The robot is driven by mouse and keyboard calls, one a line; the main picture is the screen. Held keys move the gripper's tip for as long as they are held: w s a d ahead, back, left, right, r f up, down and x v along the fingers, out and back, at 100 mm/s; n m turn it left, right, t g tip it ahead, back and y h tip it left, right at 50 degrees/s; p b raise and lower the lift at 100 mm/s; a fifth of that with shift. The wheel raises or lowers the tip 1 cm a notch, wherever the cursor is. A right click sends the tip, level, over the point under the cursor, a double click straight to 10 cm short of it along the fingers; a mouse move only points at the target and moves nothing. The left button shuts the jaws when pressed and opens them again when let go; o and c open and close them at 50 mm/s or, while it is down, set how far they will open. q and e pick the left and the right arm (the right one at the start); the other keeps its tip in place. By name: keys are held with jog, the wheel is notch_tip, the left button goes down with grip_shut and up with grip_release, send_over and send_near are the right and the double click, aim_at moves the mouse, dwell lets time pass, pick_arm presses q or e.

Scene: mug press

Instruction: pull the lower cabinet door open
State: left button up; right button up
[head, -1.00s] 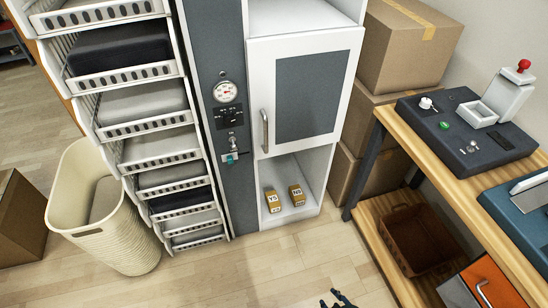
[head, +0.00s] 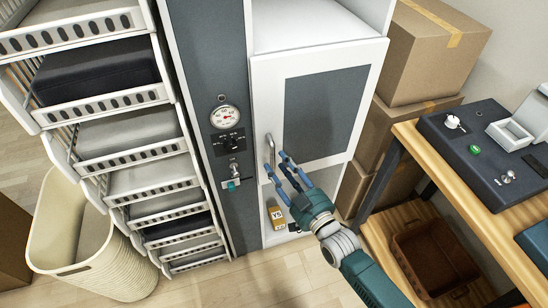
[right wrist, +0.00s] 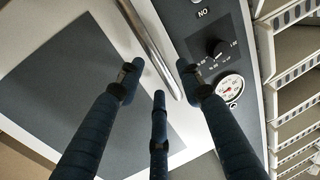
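The cabinet door (head: 268,90) is white with a grey panel (head: 325,110) and looks closed. Its upright metal handle (head: 270,150) is on the door's left side. My right gripper (head: 277,165) reaches up from the lower right, its fingertips close to the handle's lower end. In the right wrist view the handle (right wrist: 150,45) runs between the spread fingertips (right wrist: 157,82), which are open; I cannot tell whether any finger touches it. My left gripper is not in view.
A grey column with a gauge (head: 228,117) and knob stands left of the door. Cardboard boxes (head: 425,60) and a wooden workbench (head: 455,185) are to the right. Drawer racks and a cream basket (head: 90,245) are to the left.

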aim_at(274, 159)
jog(key=shift+x, duration=1.95)
grip_shut()
